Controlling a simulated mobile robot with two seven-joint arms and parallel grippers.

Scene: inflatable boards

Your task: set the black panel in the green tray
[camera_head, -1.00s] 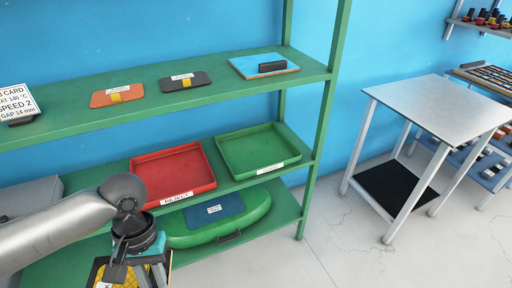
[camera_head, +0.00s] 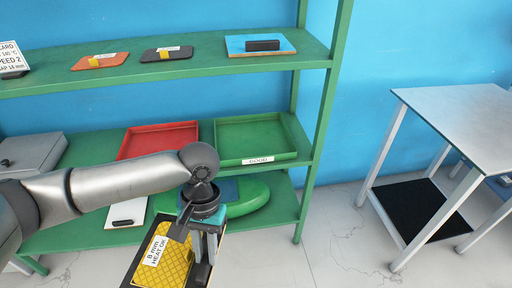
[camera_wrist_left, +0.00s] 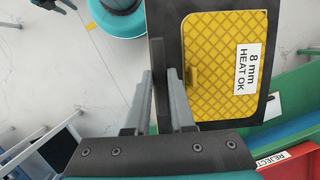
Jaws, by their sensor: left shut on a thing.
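My left gripper (camera_head: 206,246) is shut on the black panel (camera_head: 172,262), which has a yellow quilted patch and a white label reading "8 mm HEAT OK". The panel hangs tilted in front of the shelf, low in the head view. In the left wrist view, the fingers (camera_wrist_left: 163,100) close near the edge of the panel (camera_wrist_left: 215,60). The green tray (camera_head: 255,140) stands on the middle shelf at its right end, labelled "GOOD". It looks empty, and the panel is apart from it, lower and to the left. My right gripper is not in view.
A red tray (camera_head: 158,138) stands left of the green tray, partly behind my arm. The upper shelf (camera_head: 220,60) above the trays carries flat boards. A green rack post (camera_head: 318,140) stands right of the green tray. A metal table (camera_head: 470,115) is further right.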

